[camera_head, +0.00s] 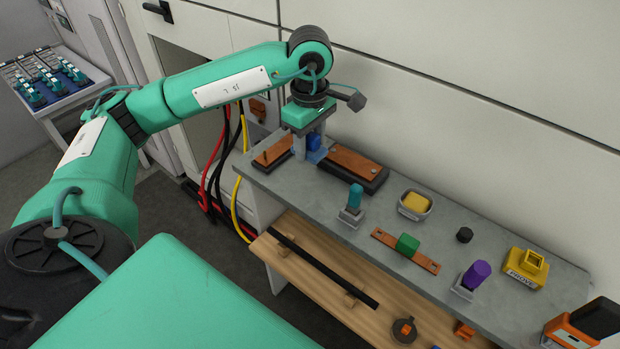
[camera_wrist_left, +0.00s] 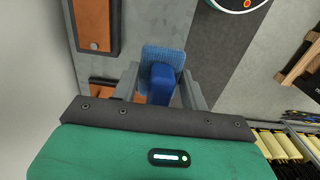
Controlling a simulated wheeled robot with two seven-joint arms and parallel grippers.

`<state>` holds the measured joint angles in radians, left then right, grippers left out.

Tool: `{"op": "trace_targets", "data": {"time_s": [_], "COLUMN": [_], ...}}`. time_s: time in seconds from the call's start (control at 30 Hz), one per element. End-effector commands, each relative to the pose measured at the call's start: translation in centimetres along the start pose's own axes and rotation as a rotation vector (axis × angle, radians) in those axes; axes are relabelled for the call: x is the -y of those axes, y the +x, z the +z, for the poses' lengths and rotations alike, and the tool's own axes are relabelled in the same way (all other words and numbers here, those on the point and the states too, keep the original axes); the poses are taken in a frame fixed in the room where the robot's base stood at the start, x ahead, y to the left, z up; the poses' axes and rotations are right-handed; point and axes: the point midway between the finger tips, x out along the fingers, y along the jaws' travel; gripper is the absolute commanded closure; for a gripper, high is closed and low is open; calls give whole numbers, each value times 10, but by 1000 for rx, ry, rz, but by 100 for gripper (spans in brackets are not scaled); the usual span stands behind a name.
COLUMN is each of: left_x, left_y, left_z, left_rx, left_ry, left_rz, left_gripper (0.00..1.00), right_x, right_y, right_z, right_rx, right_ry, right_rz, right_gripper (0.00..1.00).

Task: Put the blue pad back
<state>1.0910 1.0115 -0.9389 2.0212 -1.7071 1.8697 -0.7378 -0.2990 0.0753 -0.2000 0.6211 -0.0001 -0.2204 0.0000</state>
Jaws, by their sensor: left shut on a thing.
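My left gripper (camera_head: 313,143) is at the left end of the grey bench, pointing down. It is shut on the blue pad (camera_head: 314,141), which is mostly hidden by the fingers in the head view. In the left wrist view the blue pad (camera_wrist_left: 162,55) shows a lighter, textured face and a darker blue block between the fingertips (camera_wrist_left: 161,84). I cannot tell whether the pad touches the bench. A brown board on a black base (camera_head: 352,164) lies just right of the gripper. A smaller brown piece (camera_head: 274,151) lies to its left. My right gripper is not in view.
Along the grey bench (camera_head: 334,206) stand a teal block in a holder (camera_head: 354,199), a yellow sponge in a dish (camera_head: 415,203), a green block on a brown strip (camera_head: 407,245), a purple piece (camera_head: 476,274) and a yellow box (camera_head: 526,267). A wooden shelf (camera_head: 330,277) sits below.

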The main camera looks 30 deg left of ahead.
Motion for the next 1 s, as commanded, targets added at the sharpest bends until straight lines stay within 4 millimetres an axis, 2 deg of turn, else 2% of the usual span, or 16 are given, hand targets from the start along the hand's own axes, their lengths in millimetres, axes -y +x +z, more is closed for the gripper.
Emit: {"op": "trace_targets", "data": {"time_s": [0.1, 0.3, 0.57, 0.77, 1.0], "left_x": [2, 1, 1, 1, 0], "left_y": [29, 70, 92, 120, 122], "left_z": [0, 0, 0, 0, 0], "left_rx": [0, 0, 0, 0, 0], "left_ry": [0, 2, 1, 1, 2], "left_rz": [-8, -3, -3, -2, 1], "left_gripper": [87, 87, 87, 87, 87], "right_x": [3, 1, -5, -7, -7], "right_y": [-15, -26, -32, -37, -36], "right_z": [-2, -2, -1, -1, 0], "right_rx": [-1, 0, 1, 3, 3], "right_ry": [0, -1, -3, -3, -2], "right_rz": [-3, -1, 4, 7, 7], "right_gripper": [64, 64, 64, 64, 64]}}
